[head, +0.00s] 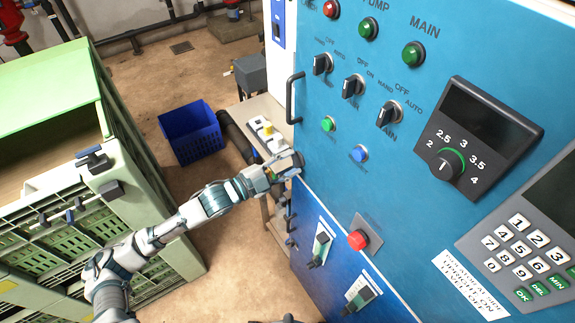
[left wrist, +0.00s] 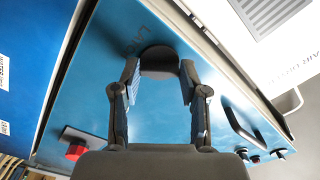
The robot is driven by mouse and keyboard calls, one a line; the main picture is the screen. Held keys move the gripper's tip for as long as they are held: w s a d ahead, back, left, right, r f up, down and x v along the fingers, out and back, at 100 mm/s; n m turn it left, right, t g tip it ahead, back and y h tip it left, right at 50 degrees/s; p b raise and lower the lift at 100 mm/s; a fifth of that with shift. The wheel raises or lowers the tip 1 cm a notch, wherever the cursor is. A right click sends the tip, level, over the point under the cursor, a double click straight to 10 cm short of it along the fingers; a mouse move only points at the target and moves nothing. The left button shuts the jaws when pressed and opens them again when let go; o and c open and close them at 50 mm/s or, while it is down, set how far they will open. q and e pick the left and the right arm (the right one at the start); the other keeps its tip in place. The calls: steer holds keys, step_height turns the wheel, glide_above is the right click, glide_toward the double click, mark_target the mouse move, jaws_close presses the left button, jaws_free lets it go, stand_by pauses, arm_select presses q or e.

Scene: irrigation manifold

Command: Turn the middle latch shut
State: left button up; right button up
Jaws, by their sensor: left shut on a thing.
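My left gripper (head: 288,165) reaches the left edge of the blue cabinet, below its black bar handle. In the left wrist view, the fingers of my left gripper (left wrist: 160,85) are shut on a dark rounded piece, which I take for the middle latch (left wrist: 160,62), on the blue panel. Printed letters, partly hidden, stand beside it. In the head view the gripper covers the latch, so its angle cannot be told there. My right gripper is not in view.
The blue cabinet (head: 330,185) carries a bar handle (head: 291,98), several switches, a red button (head: 357,240) and a keypad (head: 520,250). Green crates (head: 150,180) stand at left. A blue basket (head: 190,133) sits on the floor behind. A narrow bench (head: 258,112) stands beside the cabinet.

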arm_select(q)
steer(key=shift+m+p, duration=1)
steer(key=shift+m, duration=2.7)
steer(key=shift+f, duration=0.15)
steer(key=o, duration=1.1)
steer(key=shift+o, duration=0.2)
steer(key=shift+d, duration=0.1)
